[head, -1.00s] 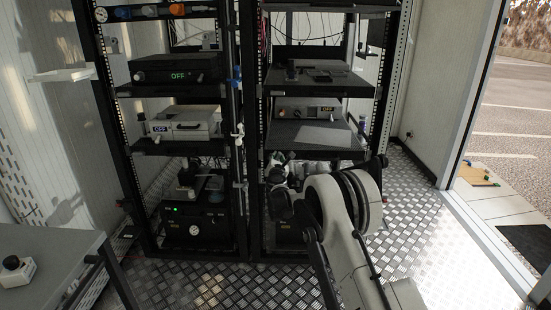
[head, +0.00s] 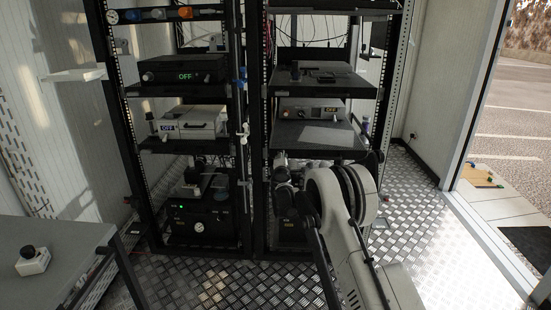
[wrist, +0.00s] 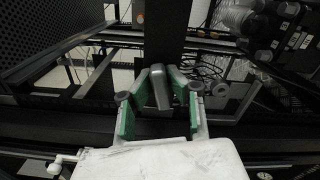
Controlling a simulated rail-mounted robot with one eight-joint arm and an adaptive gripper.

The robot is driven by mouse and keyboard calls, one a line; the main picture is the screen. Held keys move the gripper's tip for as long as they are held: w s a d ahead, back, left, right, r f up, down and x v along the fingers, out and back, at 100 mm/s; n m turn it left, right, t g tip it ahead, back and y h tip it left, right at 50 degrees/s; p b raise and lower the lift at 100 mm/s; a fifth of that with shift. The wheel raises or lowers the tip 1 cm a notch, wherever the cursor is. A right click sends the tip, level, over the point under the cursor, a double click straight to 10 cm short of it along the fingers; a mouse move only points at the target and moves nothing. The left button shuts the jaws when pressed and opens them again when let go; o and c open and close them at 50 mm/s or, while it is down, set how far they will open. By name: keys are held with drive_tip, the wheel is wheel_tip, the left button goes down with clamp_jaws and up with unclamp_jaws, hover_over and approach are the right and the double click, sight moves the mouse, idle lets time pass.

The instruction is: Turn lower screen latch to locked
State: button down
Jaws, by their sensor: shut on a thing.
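In the wrist view, my gripper (wrist: 160,98) has its two green-padded fingers on either side of a small grey lever (wrist: 159,88). It looks like the latch handle and stands in front of a dark upright bar (wrist: 165,40). The gripper is shut on this lever. In the head view, my arm reaches low into the right-hand rack, and its own links hide the fingers and the latch. I cannot read the latch's locked or unlocked mark in either view.
The right rack holds a shelf (head: 313,141) with an instrument (head: 311,110) above my arm. A grey table (head: 62,245) stands at left. The metal floor (head: 215,285) is clear in front.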

drive_tip(key=shift+m, duration=0.6)
drive_tip(key=shift+f, duration=0.1)
drive_tip(key=c, duration=1.7)
unclamp_jaws()
drive_tip(key=shift+s, duration=0.1)
drive_tip(key=s, duration=0.8)
drive_tip(key=s+a, duration=0.1)
drive_tip(key=s, duration=0.2)
drive_tip(key=shift+s, duration=0.4)
